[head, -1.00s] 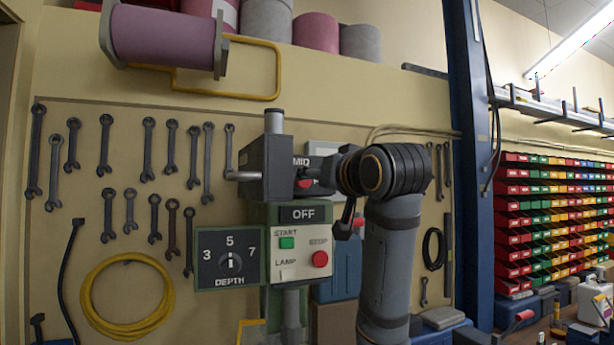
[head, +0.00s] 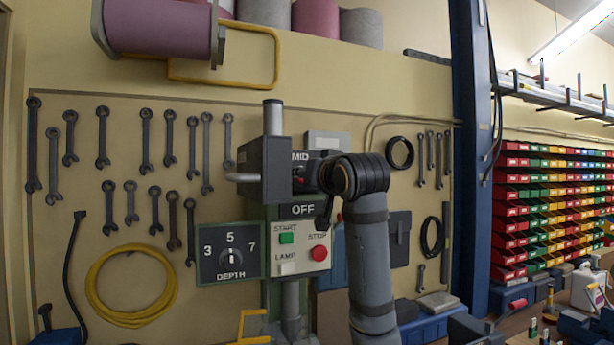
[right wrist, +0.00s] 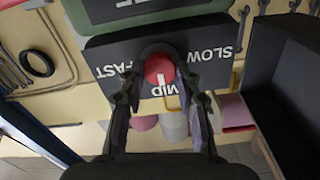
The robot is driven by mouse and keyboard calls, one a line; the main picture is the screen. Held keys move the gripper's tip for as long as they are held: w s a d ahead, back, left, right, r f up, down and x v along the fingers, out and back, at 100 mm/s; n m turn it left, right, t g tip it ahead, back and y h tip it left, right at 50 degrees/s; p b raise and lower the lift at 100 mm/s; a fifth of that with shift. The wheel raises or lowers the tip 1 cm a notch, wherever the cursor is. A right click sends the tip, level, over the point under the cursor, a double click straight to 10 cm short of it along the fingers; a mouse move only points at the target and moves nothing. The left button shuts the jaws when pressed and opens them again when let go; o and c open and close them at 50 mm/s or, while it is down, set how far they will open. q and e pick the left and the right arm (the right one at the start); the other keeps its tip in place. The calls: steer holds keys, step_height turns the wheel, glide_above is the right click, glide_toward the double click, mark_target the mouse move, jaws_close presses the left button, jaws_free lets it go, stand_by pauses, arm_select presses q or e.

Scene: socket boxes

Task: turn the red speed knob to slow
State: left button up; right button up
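The red speed knob (right wrist: 159,68) is on a dark panel (right wrist: 112,57) lettered FAST, MID and SLOW, which looks upside down in the right wrist view. Its white pointer lines up with MID. My right gripper (right wrist: 160,72) has one finger on each side of the knob. The fingers look spread, with small gaps beside the knob; contact is not clear. In the head view my right gripper (head: 312,178) reaches the panel on the dark machine head (head: 265,165) from the right, and hides most of the knob. My left gripper is not in view.
Below the speed panel are an OFF sign (head: 303,210), a green START button (head: 287,238) and a red STOP button (head: 319,252). A depth dial (head: 231,258) is at their left. A grey handle (head: 243,178) sticks out left of the machine head.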

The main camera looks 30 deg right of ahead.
steer(key=shift+c, duration=1.4)
steer(key=shift+n, duration=0.3)
steer(key=n+p, duration=0.1)
steer(key=n, duration=0.3)
steer(key=shift+r+p, duration=0.1)
steer(key=shift+p, duration=0.3)
steer(key=n+p, duration=0.2)
steer(key=n, duration=0.3)
steer(key=shift+a, duration=0.1)
steer(key=shift+n+p, duration=0.6)
steer(key=shift+n, duration=0.4)
